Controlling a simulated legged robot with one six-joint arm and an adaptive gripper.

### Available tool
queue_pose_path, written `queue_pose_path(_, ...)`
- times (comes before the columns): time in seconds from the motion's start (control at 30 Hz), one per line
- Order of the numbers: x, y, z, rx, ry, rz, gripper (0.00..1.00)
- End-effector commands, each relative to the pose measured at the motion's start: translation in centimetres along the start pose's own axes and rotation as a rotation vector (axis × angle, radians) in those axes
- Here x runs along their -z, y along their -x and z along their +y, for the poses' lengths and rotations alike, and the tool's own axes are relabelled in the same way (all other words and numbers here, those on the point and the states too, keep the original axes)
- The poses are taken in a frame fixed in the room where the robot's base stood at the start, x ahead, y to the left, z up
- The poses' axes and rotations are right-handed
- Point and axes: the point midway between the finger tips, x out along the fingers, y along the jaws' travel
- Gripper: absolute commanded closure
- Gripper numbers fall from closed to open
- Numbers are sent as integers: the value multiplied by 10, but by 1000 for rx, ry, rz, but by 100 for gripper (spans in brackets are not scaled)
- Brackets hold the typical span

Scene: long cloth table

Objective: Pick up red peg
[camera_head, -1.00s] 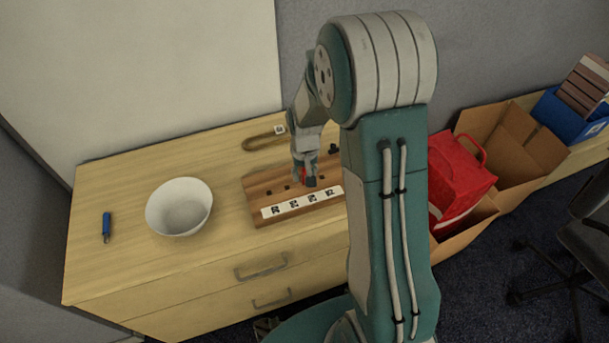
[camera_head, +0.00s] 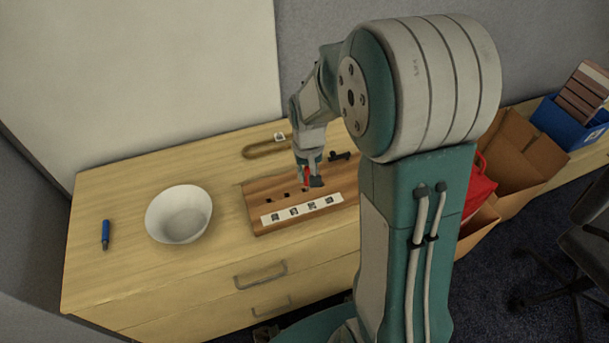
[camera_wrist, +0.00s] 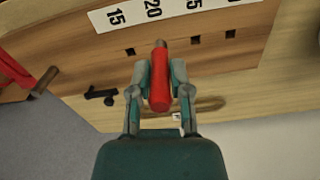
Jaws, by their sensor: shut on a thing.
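The red peg (camera_wrist: 159,92) is between the two fingers of my gripper (camera_wrist: 160,85) in the wrist view. My gripper is shut on it, and the peg's narrower grey end points toward the wooden board. In the head view the red peg (camera_head: 306,178) shows as a small red patch at my gripper (camera_head: 309,180), over the wooden board (camera_head: 262,222). The board has square holes and a white strip of printed numbers (camera_wrist: 150,12). In the wrist view the peg's tip appears apart from the holes, but its exact height above the board is hard to tell.
A white bowl (camera_head: 179,213) and a blue-handled tool (camera_head: 105,234) are left of the board. A brown loop (camera_head: 262,150) lies behind it. A black peg (camera_head: 340,156) lies near the board's back right. Cardboard boxes (camera_head: 515,165) and a red bag (camera_head: 480,190) are at the right.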

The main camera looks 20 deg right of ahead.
Motion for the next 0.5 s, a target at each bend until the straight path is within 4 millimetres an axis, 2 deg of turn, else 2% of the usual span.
queue_pose_path(0.13,-23,29,2,0,0,6,100)
queue_pose_path(0.3,-60,44,5,0,0,4,100)
queue_pose_path(0.5,-92,58,7,0,0,3,100)
